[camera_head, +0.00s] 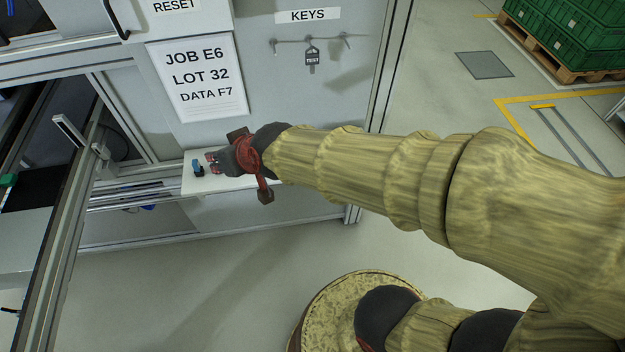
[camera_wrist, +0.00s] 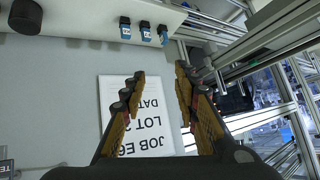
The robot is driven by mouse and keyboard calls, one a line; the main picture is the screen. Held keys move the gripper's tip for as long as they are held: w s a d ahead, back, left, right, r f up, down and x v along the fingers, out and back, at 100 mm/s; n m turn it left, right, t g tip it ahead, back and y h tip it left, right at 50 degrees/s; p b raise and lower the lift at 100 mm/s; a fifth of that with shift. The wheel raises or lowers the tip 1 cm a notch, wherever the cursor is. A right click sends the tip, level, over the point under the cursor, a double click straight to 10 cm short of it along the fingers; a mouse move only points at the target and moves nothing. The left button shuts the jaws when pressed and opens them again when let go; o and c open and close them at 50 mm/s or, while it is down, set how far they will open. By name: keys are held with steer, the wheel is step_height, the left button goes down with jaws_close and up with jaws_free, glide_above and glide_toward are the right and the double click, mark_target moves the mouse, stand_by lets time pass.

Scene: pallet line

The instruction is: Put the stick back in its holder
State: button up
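My gripper (camera_head: 212,163) is in front of the white panel, at the narrow white shelf (camera_head: 228,184). In the wrist view its two fingers (camera_wrist: 160,88) stand apart with nothing between them. Beyond the fingertips, on the shelf (camera_wrist: 75,12), is a row of small blue sticks: one at the left (camera_wrist: 125,28), one in the middle (camera_wrist: 145,30) and one at the right (camera_wrist: 163,35). The left and middle ones show white labels. One blue stick (camera_head: 197,167) shows beside my gripper in the head view. I cannot make out a separate holder.
A dark round object (camera_wrist: 25,17) is on the shelf. A printed job sheet (camera_head: 197,78) is on the panel above the shelf, and a key (camera_head: 312,58) hangs on a hook rail. Metal profile frames (camera_head: 60,240) stand at the left. Green crates (camera_head: 575,35) are far right.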

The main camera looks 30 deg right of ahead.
steer(key=s+d+r+g+h, duration=0.1)
steer(key=s+d+r, duration=0.1)
steer(key=s+d, duration=0.4)
steer(key=s+d+r+m+g+h, duration=0.1)
steer(key=s+d, duration=0.5)
steer(key=s, duration=0.6)
steer(key=shift+r+g+h, duration=0.4)
steer(key=shift+r+g, duration=0.15)
steer(key=shift+g, duration=0.15)
steer(key=shift+s+a, duration=0.1)
